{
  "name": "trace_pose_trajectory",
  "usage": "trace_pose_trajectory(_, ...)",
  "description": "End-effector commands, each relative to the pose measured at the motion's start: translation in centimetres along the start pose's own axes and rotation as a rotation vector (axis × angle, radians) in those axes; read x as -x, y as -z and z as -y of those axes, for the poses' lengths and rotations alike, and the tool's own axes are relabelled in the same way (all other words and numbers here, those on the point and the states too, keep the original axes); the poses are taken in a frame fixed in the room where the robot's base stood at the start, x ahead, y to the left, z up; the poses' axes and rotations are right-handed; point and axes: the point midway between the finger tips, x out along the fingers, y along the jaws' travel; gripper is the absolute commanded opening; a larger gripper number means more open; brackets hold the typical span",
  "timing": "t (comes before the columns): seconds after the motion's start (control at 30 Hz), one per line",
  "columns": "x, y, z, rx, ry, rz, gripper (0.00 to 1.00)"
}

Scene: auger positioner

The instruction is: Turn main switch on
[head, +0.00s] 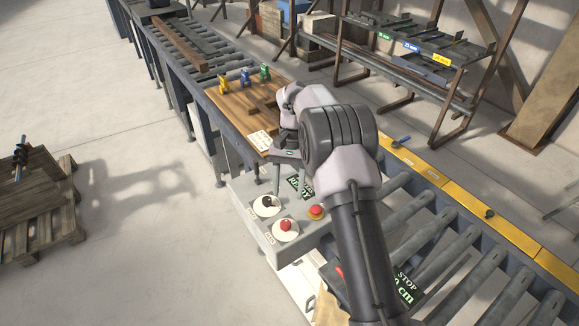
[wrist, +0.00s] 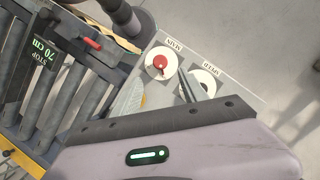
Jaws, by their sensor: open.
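The main switch is a red knob on a white disc; it shows in the wrist view (wrist: 160,62) beside a label reading MAIN, and in the head view (head: 285,226) at the front of the grey control box (head: 262,232). A second white dial with a dark knob (head: 268,203) sits beside it; in the wrist view this dial (wrist: 207,78) is partly covered by my fingers. My gripper (wrist: 190,87) is open and empty, its fingers over the second dial and to the side of the red knob. In the head view my arm hides part of the box.
A red push button (head: 316,211) sits on the box's right side, near a READY display (head: 300,187). A roller conveyor (head: 440,240) runs along the right. A wooden board (head: 240,103) with small coloured clamps lies beyond. Open floor and a pallet (head: 40,200) are at left.

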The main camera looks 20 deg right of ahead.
Motion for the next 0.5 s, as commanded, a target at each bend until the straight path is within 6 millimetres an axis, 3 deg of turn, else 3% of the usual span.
trace_pose_trajectory(0.03,1.5,0.0,0.0,-0.002,0.002,-0.003,0.51)
trace_pose_trajectory(0.2,5.2,-0.1,0.0,-0.001,0.0,-0.001,0.51)
trace_pose_trajectory(0.33,6.6,-0.1,0.0,0.0,0.001,0.0,0.51)
trace_pose_trajectory(0.5,7.1,0.0,0.0,0.0,0.0,0.0,0.51)
